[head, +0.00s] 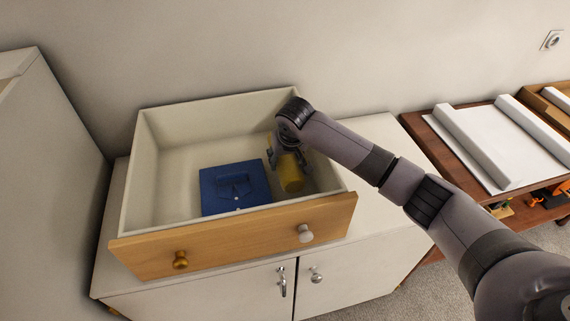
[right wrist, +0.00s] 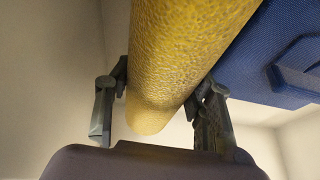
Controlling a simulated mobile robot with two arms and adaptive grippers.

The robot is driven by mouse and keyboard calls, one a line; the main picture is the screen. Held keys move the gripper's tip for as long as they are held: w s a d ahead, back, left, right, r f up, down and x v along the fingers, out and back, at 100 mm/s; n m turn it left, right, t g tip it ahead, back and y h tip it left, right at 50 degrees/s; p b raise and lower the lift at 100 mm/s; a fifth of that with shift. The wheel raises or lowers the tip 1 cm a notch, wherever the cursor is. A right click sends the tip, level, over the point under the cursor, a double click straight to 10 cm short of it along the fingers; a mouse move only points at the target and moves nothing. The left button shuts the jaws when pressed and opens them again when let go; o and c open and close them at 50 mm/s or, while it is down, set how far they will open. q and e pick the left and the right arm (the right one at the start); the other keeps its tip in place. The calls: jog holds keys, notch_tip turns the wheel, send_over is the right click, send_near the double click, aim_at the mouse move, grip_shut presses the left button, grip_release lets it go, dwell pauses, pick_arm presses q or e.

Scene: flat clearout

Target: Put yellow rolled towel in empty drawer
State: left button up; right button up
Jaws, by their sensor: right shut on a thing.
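The yellow rolled towel (head: 291,174) is inside the open drawer (head: 233,240), at its right side. My right gripper (head: 284,156) reaches in from the right and is shut on the towel. In the right wrist view the towel (right wrist: 185,55) runs between the two fingers of the gripper (right wrist: 160,95). I cannot tell whether the towel touches the drawer floor. A blue box-like object (head: 235,188) with a handle lies in the drawer, left of the towel; it also shows in the right wrist view (right wrist: 285,50). My left gripper is not in view.
The drawer is pulled out above a white cabinet (head: 225,292) with two doors. A tall white unit (head: 45,170) stands at the left. A brown table (head: 425,135) with a white sheet and rolls is at the right. The drawer's left part is bare.

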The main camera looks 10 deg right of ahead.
notch_tip(320, 180, down, 2)
jog(key=shift+f, duration=0.25)
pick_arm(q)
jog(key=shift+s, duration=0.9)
pick_arm(e)
jog(key=shift+f, duration=0.2)
jog(key=o, duration=1)
jog(key=shift+f, duration=0.1)
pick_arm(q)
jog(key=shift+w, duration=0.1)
pick_arm(e)
jog(key=shift+s+r, duration=0.1)
jog(key=shift+r, duration=0.35)
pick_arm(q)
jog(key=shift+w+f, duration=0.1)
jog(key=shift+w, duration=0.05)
pick_arm(e)
jog(key=v, duration=1.1)
jog(key=shift+r, duration=0.15)
